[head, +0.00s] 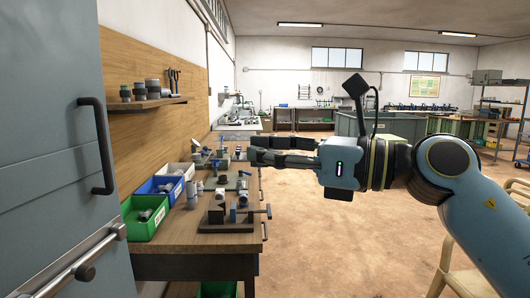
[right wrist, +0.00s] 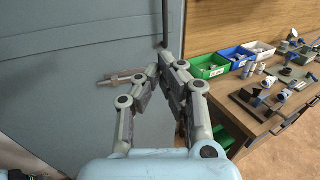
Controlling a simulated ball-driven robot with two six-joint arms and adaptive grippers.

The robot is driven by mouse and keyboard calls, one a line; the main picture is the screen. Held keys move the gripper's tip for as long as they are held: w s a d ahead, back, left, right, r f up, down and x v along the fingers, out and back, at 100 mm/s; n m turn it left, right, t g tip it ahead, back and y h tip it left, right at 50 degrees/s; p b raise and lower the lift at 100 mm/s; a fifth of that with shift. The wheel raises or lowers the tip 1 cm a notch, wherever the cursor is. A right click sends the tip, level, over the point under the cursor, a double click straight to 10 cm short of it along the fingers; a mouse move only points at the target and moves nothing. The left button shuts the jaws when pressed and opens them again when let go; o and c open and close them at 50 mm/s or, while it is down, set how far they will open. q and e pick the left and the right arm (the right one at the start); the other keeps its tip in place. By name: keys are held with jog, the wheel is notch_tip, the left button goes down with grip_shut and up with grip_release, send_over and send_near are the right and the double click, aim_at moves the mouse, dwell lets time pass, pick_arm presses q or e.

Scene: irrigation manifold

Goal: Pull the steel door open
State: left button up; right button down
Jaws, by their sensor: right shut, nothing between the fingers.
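The steel door (head: 45,170) is a blue-grey panel at the left of the head view, with a dark vertical handle (head: 103,148). A bright horizontal bar (head: 70,268) crosses its lower part. In the right wrist view the door (right wrist: 60,105) fills the left side, and the lower part of the handle (right wrist: 165,22) shows at the top. My right gripper (head: 254,150) points left over the workbench, well to the right of the handle in the head view. Its fingers (right wrist: 166,68) are together with nothing held, apart from the handle. My left gripper is not in view.
A wooden workbench (head: 190,243) stands right of the door, with green (head: 143,222), blue and white bins and pipe fittings on it. A small shelf (head: 150,102) is on the wooden backboard. The floor (head: 320,240) right of the bench is open.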

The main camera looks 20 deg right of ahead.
dwell(0.3)
jog(key=c, duration=1.2)
grip_release()
jog(key=shift+c, duration=0.2)
jog(key=v, duration=0.7)
jog(key=shift+s+d, duration=0.15)
jog(key=shift+s, duration=0.05)
